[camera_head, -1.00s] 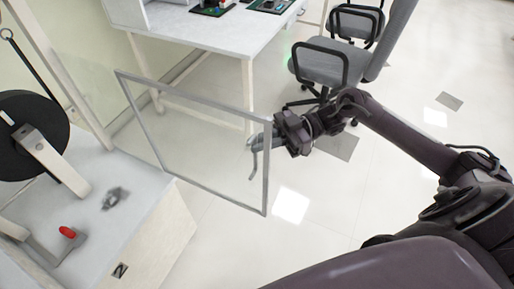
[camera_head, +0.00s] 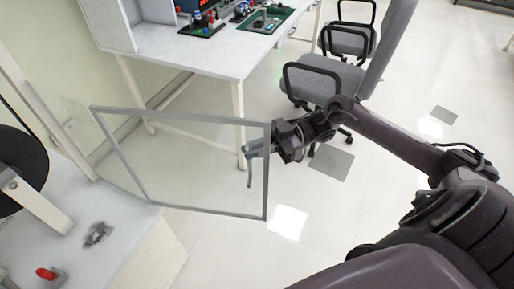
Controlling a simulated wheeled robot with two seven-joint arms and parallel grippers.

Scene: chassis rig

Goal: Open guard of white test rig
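The white test rig (camera_head: 120,262) stands at the lower left, with a black disc (camera_head: 20,165) on it. Its guard (camera_head: 185,212) is a clear panel in a thin grey frame. It stands swung out from the rig, over the floor. My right gripper (camera_head: 250,165) is at the guard's right upright, near its upper half. Its fingers show at and through the clear panel. I cannot tell whether they grip the frame or only touch it. My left gripper is not in view.
A red button (camera_head: 46,273) sits on the rig's top. A white workbench (camera_head: 205,55) with circuit boards stands behind the guard. A grey office chair (camera_head: 325,80) stands behind my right arm.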

